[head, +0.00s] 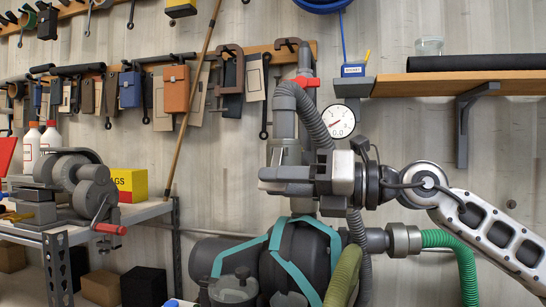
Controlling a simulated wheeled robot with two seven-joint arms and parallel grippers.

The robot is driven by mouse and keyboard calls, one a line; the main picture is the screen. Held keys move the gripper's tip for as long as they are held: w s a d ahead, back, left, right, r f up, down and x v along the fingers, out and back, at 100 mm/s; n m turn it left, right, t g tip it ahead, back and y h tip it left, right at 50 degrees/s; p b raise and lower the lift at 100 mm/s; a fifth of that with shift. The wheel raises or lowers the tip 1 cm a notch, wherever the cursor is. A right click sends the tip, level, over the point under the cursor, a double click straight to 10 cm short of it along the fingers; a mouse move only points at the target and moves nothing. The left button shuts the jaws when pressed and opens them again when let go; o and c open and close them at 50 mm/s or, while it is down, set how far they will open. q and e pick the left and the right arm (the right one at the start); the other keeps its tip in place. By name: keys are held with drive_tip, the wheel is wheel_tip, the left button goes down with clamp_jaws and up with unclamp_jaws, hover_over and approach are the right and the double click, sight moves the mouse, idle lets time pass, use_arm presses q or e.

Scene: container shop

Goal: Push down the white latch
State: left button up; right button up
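I cannot make out a white latch for certain in the head view. My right gripper (272,180) points left, in front of the grey upright pipe and above the dark tank (300,255) with teal straps. Its fingers overlap from this side, so I cannot tell whether they are open or shut, and no held thing shows. The gripper and my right forearm hide part of the pipework behind them. My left gripper is not in view.
A grey ribbed hose (318,125), a red valve handle (305,82) and a round gauge (339,121) are near the gripper. A green hose (455,245) runs below my forearm. A metal bench (150,212) with a grinder (88,185) stands left. A wooden shelf (460,86) is upper right.

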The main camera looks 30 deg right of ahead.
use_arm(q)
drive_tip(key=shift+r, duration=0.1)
use_arm(e)
drive_tip(key=shift+w+a, duration=0.45)
drive_tip(key=shift+a, duration=0.05)
clamp_jaws()
drive_tip(key=shift+w+d+f+n+b, duration=0.25)
drive_tip(key=shift+f+n+b, duration=0.15)
drive_tip(key=shift+n, duration=0.3)
drive_tip(key=shift+w+d+n, duration=0.15)
drive_tip(key=shift+n, duration=0.45)
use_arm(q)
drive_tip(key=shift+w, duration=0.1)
use_arm(e)
drive_tip(key=shift+r, duration=0.1)
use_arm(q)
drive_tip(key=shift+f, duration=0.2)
use_arm(e)
unclamp_jaws()
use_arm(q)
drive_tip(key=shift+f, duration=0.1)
